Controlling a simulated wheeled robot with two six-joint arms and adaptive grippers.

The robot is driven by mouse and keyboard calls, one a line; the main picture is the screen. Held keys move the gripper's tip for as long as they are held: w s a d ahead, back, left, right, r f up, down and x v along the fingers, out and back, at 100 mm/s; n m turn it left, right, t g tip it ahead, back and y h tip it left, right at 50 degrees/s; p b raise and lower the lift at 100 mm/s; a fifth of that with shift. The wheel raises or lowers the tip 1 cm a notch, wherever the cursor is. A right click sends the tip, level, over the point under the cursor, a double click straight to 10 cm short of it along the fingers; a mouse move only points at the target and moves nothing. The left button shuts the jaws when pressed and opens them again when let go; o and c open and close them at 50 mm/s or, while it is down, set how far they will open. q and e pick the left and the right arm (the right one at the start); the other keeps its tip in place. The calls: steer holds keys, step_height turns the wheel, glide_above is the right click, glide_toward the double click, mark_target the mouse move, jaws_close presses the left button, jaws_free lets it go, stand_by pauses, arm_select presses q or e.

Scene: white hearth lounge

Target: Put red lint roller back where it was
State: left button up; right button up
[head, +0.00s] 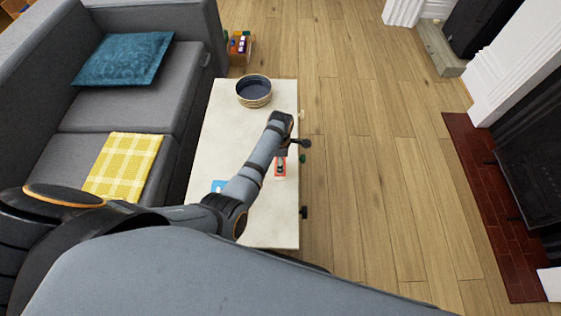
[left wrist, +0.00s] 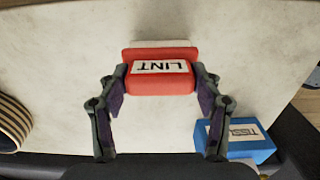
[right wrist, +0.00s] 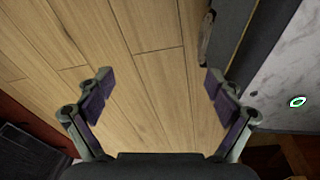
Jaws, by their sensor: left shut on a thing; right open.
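The red lint roller (left wrist: 160,87) has a white label reading LINT and a pale part behind it. My left gripper (left wrist: 161,72) is shut on it, with one finger at each side. In the head view the roller (head: 280,171) shows over the right part of the pale table (head: 226,115), just below my left gripper (head: 291,146). I cannot tell whether it touches the tabletop. My right gripper (right wrist: 152,82) is open and empty above the wooden floor; it is not visible in the head view.
Small dark objects (head: 304,211) show at the table's right edge. A grey sofa (head: 120,98) stands left; open wooden floor (head: 370,150) lies right. A fireplace (head: 530,150) is far right.

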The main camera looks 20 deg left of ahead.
arm_select(q)
steer(key=o, duration=0.8)
steer(key=shift+f, duration=0.15)
steer(key=shift+c, duration=0.2)
steer(key=o, duration=0.4)
steer(key=shift+o, duration=0.2)
step_height(320, 180, up, 5)
steer(key=shift+w+f+p, duration=0.1)
steer(key=shift+p, duration=0.8)
step_height(320, 180, up, 8)
steer(key=p, duration=0.1)
steer(key=shift+f, duration=0.25)
arm_select(e)
steer(key=shift+s+r, duration=1.15)
steer(key=shift+s, duration=0.1)
